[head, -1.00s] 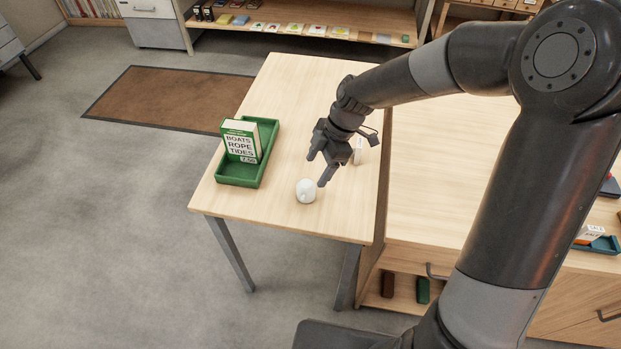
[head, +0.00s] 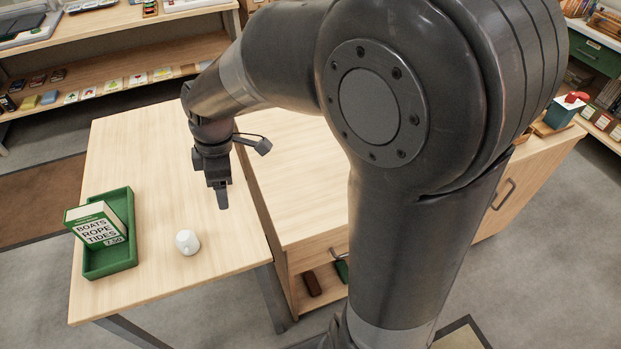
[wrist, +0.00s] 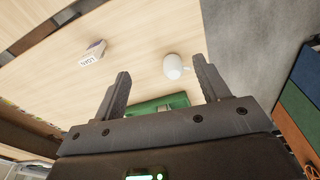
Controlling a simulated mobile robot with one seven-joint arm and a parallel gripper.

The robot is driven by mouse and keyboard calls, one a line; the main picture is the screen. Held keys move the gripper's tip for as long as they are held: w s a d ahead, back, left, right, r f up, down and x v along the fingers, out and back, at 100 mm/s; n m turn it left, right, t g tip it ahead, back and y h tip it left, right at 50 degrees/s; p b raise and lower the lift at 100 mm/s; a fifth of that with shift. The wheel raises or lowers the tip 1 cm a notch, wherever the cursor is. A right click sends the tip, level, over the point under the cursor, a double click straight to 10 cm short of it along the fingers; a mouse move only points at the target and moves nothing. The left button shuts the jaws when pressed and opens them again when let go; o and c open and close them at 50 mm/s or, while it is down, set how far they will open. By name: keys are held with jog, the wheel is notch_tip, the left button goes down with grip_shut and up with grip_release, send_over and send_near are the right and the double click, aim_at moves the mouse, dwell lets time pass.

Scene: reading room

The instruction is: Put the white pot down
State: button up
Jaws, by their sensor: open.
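The white pot (head: 188,242) stands upright on the light wooden table (head: 150,160), right of the green tray. It also shows in the wrist view (wrist: 175,66), beyond my fingers and apart from them. My gripper (head: 222,203) points down above the table, behind and right of the pot in the head view. Its two fingers (wrist: 160,68) are spread and nothing is held between them.
A green tray (head: 122,262) holds a book (head: 97,225) at the table's left. A small white lettered box (wrist: 92,52) lies on the table in the wrist view. A wooden cabinet (head: 290,200) adjoins the table's right side. Bare tabletop lies behind the tray.

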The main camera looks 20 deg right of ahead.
jog(key=s+d+r+m+t, duration=0.2)
jog(key=s+d+r+m, duration=0.3)
jog(key=s+d+m, duration=0.2)
jog(key=s+d+r+m+t+h, duration=0.1)
jog(key=s+d+r+m+t, duration=0.2)
jog(key=s+d+r+m, duration=0.2)
jog(key=shift+s+d+r+m, duration=0.35)
jog(key=shift+s+d+m, duration=1)
jog(key=shift+m, duration=1.05)
jog(key=shift+s+a, duration=0.15)
